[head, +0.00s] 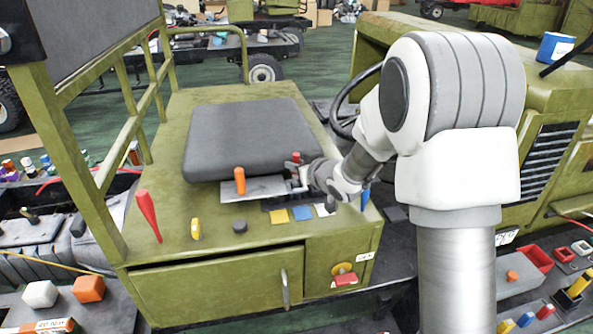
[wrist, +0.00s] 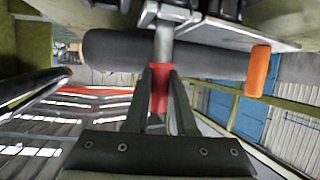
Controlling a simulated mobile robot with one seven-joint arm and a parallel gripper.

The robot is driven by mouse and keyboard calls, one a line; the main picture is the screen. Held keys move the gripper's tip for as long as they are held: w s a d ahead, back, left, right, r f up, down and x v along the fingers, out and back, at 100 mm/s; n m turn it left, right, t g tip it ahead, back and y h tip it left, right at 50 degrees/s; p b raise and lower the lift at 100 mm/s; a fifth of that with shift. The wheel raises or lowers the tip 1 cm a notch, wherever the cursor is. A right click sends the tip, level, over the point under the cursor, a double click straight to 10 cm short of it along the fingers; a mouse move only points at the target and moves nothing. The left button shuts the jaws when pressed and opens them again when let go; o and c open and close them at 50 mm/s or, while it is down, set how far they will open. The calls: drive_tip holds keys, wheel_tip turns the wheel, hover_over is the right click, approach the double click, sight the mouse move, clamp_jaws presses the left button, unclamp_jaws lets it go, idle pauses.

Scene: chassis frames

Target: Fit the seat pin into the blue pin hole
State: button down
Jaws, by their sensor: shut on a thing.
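The seat pin has a red grip (wrist: 157,92) and a grey metal shaft (wrist: 164,45) in the wrist view. My gripper (wrist: 158,75) is shut on the red grip. The shaft's far end reaches a metal bracket; I cannot tell whether it sits in a hole. In the head view my gripper (head: 303,180) is at the front right of the dark seat (head: 250,138), with a bit of red (head: 296,157) showing beside it. A blue square (head: 302,213) lies between a yellow square (head: 279,216) and a white one (head: 323,210). The holes themselves are not discernible.
An orange upright peg (head: 240,181) stands on a grey plate (head: 262,189) close left of my gripper. A steering wheel (head: 345,105) is behind my arm.

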drive_tip(key=shift+f, duration=0.8)
drive_tip(key=shift+f, duration=0.15)
drive_tip(key=c, duration=1.2)
unclamp_jaws()
drive_tip(key=shift+f, duration=0.1)
drive_tip(key=o, duration=0.5)
drive_tip(key=shift+c, duration=0.2)
